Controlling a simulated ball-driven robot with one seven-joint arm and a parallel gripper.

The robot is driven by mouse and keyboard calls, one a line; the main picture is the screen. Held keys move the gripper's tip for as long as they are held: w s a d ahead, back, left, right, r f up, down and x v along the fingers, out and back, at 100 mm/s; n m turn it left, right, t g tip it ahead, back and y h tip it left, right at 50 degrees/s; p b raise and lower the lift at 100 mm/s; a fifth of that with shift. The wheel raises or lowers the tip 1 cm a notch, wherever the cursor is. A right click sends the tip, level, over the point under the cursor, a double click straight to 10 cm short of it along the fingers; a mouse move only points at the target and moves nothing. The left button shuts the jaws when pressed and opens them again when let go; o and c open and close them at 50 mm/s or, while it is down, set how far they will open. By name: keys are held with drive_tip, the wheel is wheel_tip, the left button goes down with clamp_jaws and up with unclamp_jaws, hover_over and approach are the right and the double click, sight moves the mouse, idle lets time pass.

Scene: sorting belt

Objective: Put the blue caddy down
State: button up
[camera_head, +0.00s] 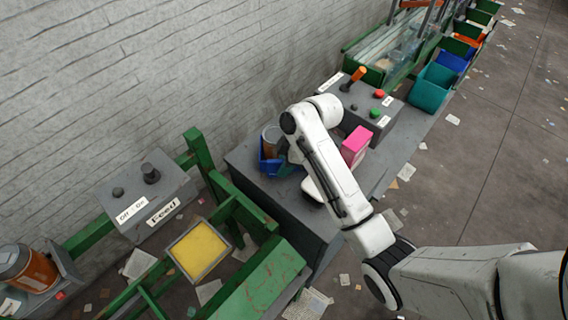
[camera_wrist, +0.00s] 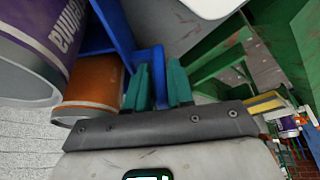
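The blue caddy (camera_head: 268,166) is at the left end of the grey bench, partly hidden behind my arm. A can with a brown-orange side (camera_head: 271,136) stands in it. In the wrist view the caddy's blue wall and handle (camera_wrist: 112,28) show with an orange can (camera_wrist: 92,84) and a purple can (camera_wrist: 40,35). My gripper (camera_wrist: 160,82) has its two teal fingers on either side of a blue part of the caddy. I cannot tell whether the caddy's base touches the bench.
A pink box (camera_head: 356,143) stands on the grey bench (camera_head: 300,222) right of my gripper. A grey control box (camera_head: 358,108) with an orange lever is behind it. Green frames and a yellow tray (camera_head: 198,251) are at the left. Coloured bins line the far right.

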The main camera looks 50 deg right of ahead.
drive_tip(key=o, duration=0.4)
drive_tip(key=shift+c, duration=0.2)
drive_tip(key=p+v, duration=0.4)
drive_tip(key=v, duration=0.8)
drive_tip(key=shift+r, duration=0.1)
